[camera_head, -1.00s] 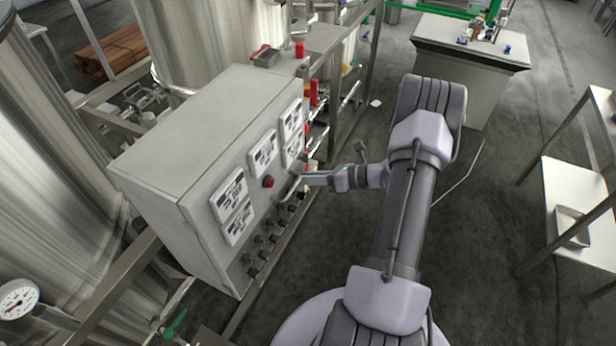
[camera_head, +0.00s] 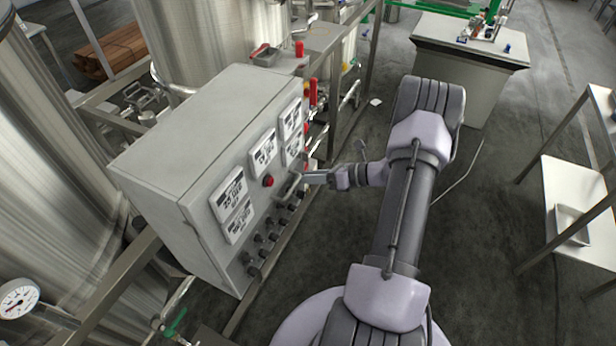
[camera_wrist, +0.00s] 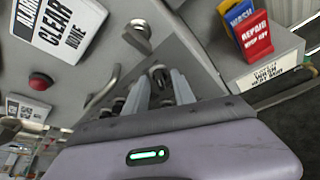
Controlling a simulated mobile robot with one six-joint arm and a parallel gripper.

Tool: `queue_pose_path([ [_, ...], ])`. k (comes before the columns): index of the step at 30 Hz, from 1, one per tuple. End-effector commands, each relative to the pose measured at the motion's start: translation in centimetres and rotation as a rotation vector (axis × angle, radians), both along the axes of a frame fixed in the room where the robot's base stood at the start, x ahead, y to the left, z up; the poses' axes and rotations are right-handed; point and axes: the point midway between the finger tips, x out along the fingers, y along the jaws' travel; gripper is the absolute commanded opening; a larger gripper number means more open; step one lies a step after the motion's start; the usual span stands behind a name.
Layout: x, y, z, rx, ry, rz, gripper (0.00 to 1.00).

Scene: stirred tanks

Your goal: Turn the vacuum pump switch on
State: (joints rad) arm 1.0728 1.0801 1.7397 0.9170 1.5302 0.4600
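A row of small dark rotary switches (camera_head: 266,237) runs along the lower front of the grey control cabinet (camera_head: 165,140). No label readable in these views tells which one is the vacuum pump switch. My gripper (camera_head: 308,178) is at the far end of this row, close to the panel front. In the wrist view my gripper (camera_wrist: 160,84) has its two fingers apart, pointing at the panel. One dark switch knob (camera_wrist: 160,74) shows in the gap between the fingertips. Whether the fingers touch it cannot be told. Other knobs (camera_wrist: 104,112) show left of the fingers.
A red button (camera_head: 268,181) and white label plates (camera_head: 263,153) are on the cabinet front. A curved metal handle (camera_wrist: 103,88) sticks out beside the fingers. Red and blue tags (camera_wrist: 254,36) stand at the panel's side. Steel tanks (camera_head: 190,40) stand behind; a table (camera_head: 470,65) is far right.

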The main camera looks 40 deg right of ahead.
Motion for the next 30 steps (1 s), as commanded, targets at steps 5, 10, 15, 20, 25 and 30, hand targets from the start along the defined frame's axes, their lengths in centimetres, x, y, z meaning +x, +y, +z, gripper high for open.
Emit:
queue_pose_path([
  [5, -0.5, -0.4, 0.2, 0.0, -0.001, -0.001, 0.31],
  [10, -3.4, -2.4, 1.6, -0.001, 0.0, -0.004, 0.31],
  [15, -7.8, -5.5, 3.5, -0.002, -0.001, -0.006, 0.31],
  [20, -11.3, -7.8, 4.9, -0.001, 0.0, -0.003, 0.31],
  [25, -13.2, -9.1, 5.6, -0.001, 0.0, -0.001, 0.31],
  [30, -13.6, -9.3, 5.7, 0.001, 0.001, 0.0, 0.31],
])
